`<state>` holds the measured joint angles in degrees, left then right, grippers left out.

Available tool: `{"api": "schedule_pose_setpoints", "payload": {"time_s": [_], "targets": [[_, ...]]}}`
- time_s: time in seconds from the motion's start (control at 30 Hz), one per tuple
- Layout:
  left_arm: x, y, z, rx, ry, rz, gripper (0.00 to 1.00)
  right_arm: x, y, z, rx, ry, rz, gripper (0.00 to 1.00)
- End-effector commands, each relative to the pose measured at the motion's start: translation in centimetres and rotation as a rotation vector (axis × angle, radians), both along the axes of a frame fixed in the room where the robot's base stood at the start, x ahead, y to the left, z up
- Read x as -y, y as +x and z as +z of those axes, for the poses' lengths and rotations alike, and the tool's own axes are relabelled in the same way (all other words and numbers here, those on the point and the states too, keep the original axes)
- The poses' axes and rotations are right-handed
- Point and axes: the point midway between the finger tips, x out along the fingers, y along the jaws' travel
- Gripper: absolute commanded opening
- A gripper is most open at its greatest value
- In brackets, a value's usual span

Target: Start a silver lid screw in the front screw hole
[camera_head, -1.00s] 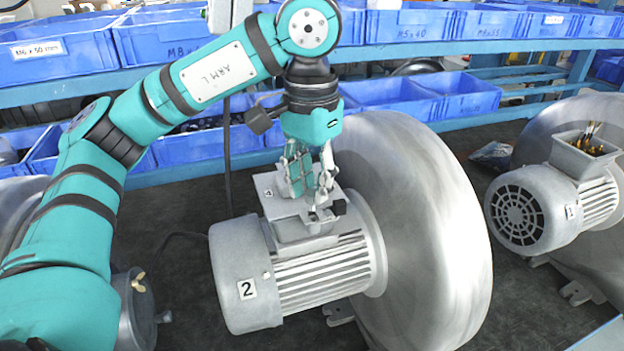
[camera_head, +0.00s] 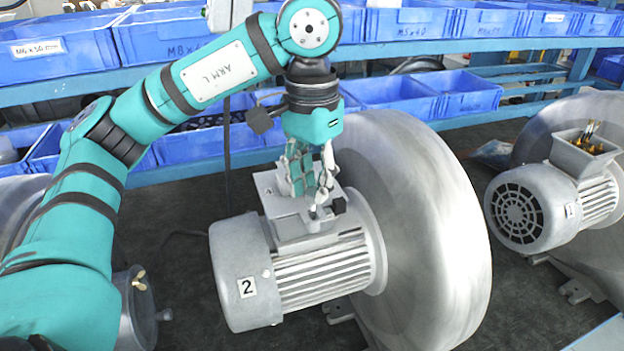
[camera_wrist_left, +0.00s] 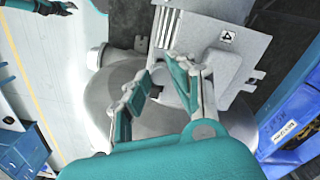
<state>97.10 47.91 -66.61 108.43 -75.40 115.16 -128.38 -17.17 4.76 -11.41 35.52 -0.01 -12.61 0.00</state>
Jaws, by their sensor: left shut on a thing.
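My left gripper (camera_head: 318,202) points down over the box on top of the motor marked 2. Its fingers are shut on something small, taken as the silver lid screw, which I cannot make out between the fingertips. The grey lid (camera_head: 265,183) with a label 4 lies on this box; it also shows in the left wrist view (camera_wrist_left: 243,62). In that view the left gripper's fingertips (camera_wrist_left: 160,80) are close to the lid's edge. The fingers hide the front screw hole, and I cannot tell whether the screw touches it.
The motor (camera_head: 325,272) joins a large round blower housing (camera_head: 430,230) close to the right of the gripper. A second motor marked 1 (camera_head: 530,205) with an open box stands at the right. Blue bins (camera_head: 375,95) line the back.

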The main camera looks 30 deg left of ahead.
Motion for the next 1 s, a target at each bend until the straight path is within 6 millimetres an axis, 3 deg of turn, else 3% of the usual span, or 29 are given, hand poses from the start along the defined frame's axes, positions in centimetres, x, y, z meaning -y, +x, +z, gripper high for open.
{"api": "schedule_pose_setpoints", "payload": {"time_s": [1.0], "targets": [[0.0, 0.0, -1.8, 0.0, 0.0, 0.0, 0.0, -0.5, 0.0, -1.4, 0.0, 0.006, -0.001, 0.41]]}}
